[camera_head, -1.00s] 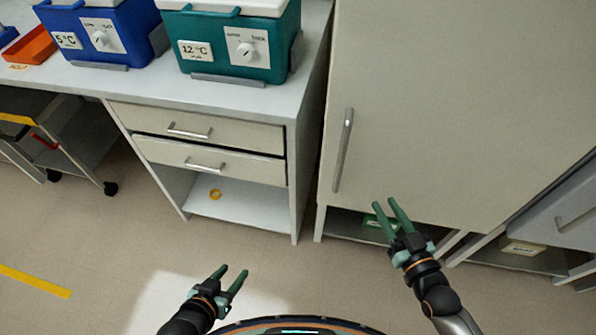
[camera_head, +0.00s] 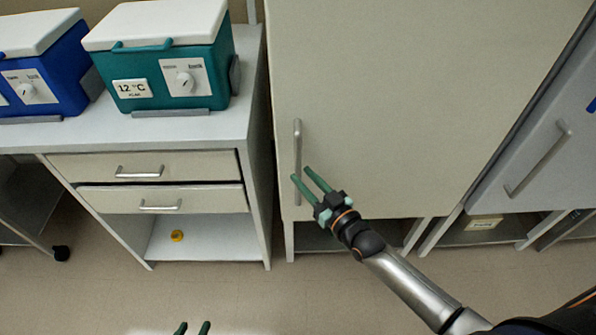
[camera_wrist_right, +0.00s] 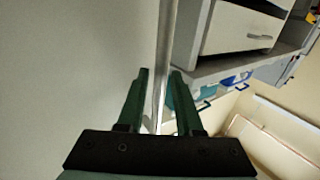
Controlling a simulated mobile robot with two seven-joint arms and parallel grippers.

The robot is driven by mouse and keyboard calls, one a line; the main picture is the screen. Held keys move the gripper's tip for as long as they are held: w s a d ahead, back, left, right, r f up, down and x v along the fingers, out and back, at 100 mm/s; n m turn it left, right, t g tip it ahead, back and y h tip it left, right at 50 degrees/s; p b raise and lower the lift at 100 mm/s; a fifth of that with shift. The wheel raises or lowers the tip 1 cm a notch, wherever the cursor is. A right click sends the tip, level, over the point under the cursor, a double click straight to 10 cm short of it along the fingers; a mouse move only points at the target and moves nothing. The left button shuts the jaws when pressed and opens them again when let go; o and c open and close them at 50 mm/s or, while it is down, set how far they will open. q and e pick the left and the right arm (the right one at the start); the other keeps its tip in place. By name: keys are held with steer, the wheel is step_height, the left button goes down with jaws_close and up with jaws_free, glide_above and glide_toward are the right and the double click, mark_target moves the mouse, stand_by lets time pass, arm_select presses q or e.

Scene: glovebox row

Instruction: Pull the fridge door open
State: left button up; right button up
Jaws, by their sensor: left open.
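The tall beige door (camera_head: 400,110), which looks like the fridge door, is shut. Its upright metal bar handle (camera_head: 297,140) is near its left edge. My right gripper (camera_head: 301,174) is open at the lower part of the handle. In the right wrist view the handle (camera_wrist_right: 166,50) runs between the two green fingers of my right gripper (camera_wrist_right: 160,74), with gaps visible; I cannot tell how deep it sits. My left gripper (camera_head: 193,326) is open and empty at the bottom edge, with only its fingertips showing, away from the door.
A counter with drawers (camera_head: 150,166) stands left of the door, carrying a teal cooler box (camera_head: 165,60) and a blue cooler box (camera_head: 40,75). A grey door (camera_head: 530,150) with its own handle is at the right. Floor in front is clear.

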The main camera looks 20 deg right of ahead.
mark_target(300, 173)
steer(key=shift+x, duration=1.6)
jaws_close()
